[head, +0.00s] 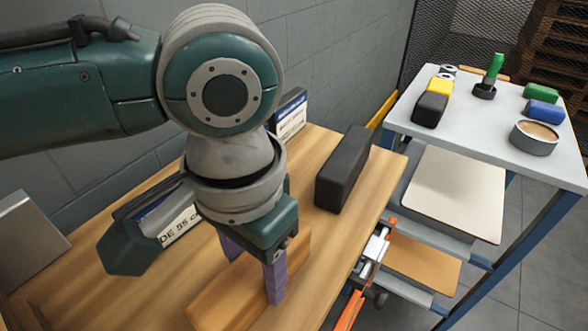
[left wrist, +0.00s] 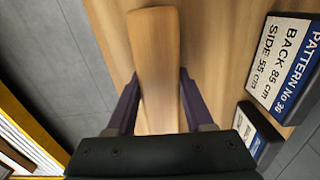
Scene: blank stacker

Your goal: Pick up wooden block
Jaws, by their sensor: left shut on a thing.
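The wooden block (head: 206,300) is a long, light brown piece lying along the wooden table (head: 330,240) in the head view. My left gripper (head: 255,275) reaches down over it with its purple fingers on either side. In the left wrist view the block (left wrist: 155,60) runs lengthwise between the two fingers of the gripper (left wrist: 157,95), which is shut on it. Whether the block touches the table is hard to tell. My right gripper is not in view.
A black block (head: 343,170) stands on the table to the right. A pattern sign (left wrist: 285,65) is beside the block. A trolley (head: 470,145) with several small items, including a round tin (head: 534,140), stands at the right. An orange clamp (head: 362,275) is at the table's edge.

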